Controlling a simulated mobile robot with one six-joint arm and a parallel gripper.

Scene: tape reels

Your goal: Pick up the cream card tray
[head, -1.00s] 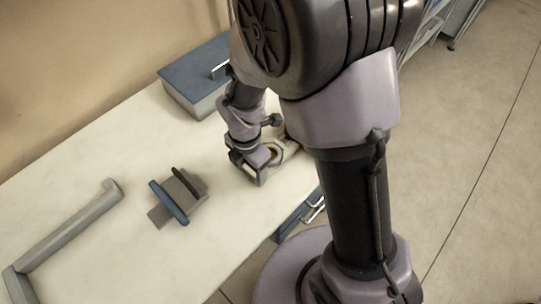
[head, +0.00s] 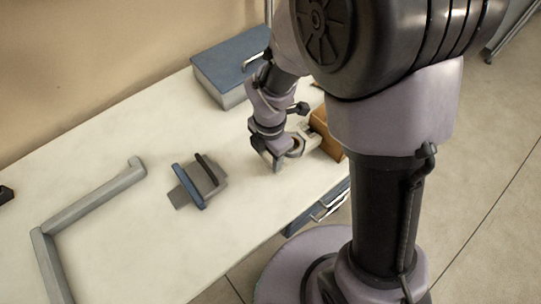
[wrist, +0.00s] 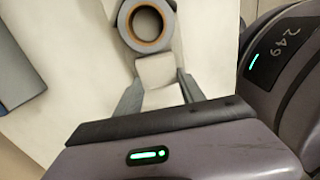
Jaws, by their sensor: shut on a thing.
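The cream card tray (wrist: 157,70) shows in the wrist view as a pale piece between my two fingers, stretching away toward the top. A grey tape reel (wrist: 147,25) with a brown core lies on its far part. My gripper (wrist: 159,88) is shut on the near part of the tray. In the head view my gripper (head: 270,163) is low at the right part of the table, with the tray (head: 309,136) and reel just to its right. My wrist hides part of the tray. I cannot tell whether the tray touches the table.
A brown box (head: 327,134) stands close right of the tray. A blue-lidded box (head: 230,72) is behind. A grey and blue holder (head: 200,183) sits left of my gripper, and a grey angled rail (head: 95,203) farther left. The table's (head: 135,265) front is clear.

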